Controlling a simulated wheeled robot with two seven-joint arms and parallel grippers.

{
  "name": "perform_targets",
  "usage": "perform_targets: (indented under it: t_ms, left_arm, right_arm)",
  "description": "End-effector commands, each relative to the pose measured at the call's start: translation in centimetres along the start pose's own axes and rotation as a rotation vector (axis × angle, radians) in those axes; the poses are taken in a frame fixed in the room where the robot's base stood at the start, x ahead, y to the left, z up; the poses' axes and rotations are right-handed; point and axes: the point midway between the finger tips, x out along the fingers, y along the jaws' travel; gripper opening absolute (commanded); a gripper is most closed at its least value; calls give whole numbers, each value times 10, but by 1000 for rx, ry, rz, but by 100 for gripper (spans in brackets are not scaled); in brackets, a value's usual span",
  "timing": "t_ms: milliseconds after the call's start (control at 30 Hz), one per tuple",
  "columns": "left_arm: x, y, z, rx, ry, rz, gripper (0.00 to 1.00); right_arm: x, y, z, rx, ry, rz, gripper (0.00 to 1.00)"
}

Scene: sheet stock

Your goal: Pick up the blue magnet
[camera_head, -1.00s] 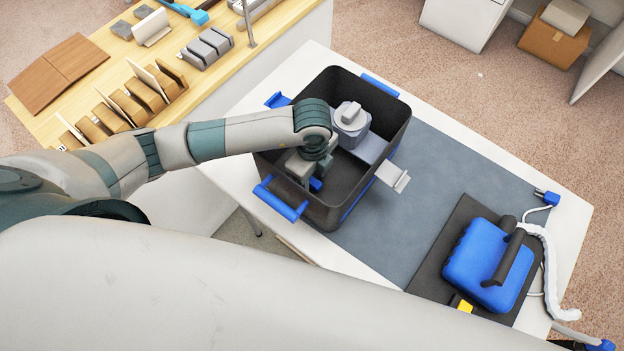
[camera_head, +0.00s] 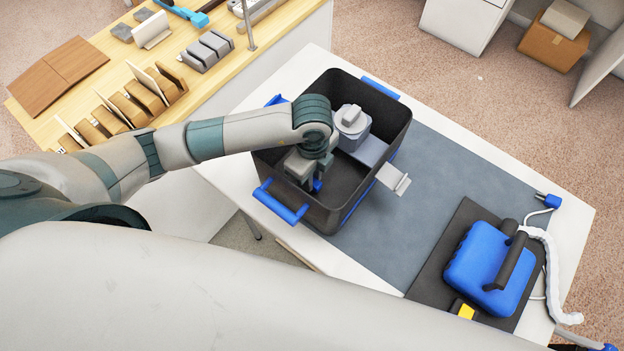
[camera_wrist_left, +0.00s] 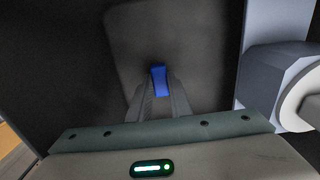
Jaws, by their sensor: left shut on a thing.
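The blue magnet (camera_wrist_left: 159,80) is a small blue block between my left gripper's fingertips in the left wrist view. My left gripper (camera_wrist_left: 159,95) is shut on it. In the head view my left gripper (camera_head: 314,184) reaches down inside the black bin (camera_head: 341,187), and a bit of blue (camera_head: 317,186) shows beside it. The dark bin floor lies behind the magnet in the wrist view. I cannot tell whether the magnet touches the floor. My right gripper is not in view.
A grey machine part (camera_head: 351,122) stands in the bin, right of my gripper; it also shows in the wrist view (camera_wrist_left: 285,85). The bin walls surround my gripper. A blue case with a black handle (camera_head: 490,266) sits on a dark mat to the right. The grey mat (camera_head: 440,170) between is mostly clear.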

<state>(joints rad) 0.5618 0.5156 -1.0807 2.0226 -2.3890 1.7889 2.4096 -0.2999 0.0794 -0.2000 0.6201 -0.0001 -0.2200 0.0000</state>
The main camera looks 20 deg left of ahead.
Motion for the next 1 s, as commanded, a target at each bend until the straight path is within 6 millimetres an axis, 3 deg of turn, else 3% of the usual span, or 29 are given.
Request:
perform_targets:
  t_ms: [300,500,1000]
  left_arm:
    - [-51,-2,0,1,1,-7,0]
    - [-76,-1,0,0,-1,-4,0]
    - [-82,0,0,0,0,-1,0]
  right_arm:
    - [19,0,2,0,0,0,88]
    - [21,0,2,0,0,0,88]
    - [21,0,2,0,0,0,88]
